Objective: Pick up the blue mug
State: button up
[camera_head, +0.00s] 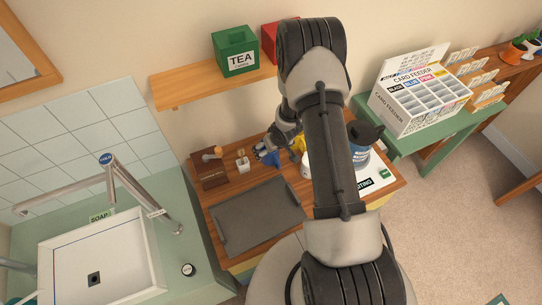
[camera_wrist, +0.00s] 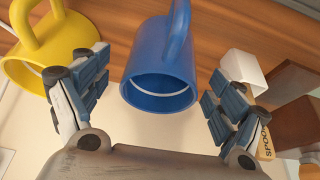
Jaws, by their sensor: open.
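The blue mug (camera_wrist: 160,62) is in the upper middle of the wrist view, its rim toward the picture's bottom and its handle toward the top. My gripper (camera_wrist: 156,84) is open, with one padded finger on each side of the mug; I see gaps between the pads and the mug. The yellow mug (camera_wrist: 50,48) is close by, partly behind the left finger in the wrist view.
A white holder (camera_wrist: 238,70) and a spoon-labelled block (camera_wrist: 266,140) stand beside the right finger. A dark tray (camera_head: 256,216) lies on the worktop (camera_head: 218,200). A blue container with a black lid (camera_head: 362,144) stands right of my arm. A shelf (camera_head: 190,84) hangs above.

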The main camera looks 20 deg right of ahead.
jog(key=b+x, duration=0.1)
jog(key=x, duration=0.4)
jog(key=shift+r, duration=0.1)
jog(key=c, duration=1.3)
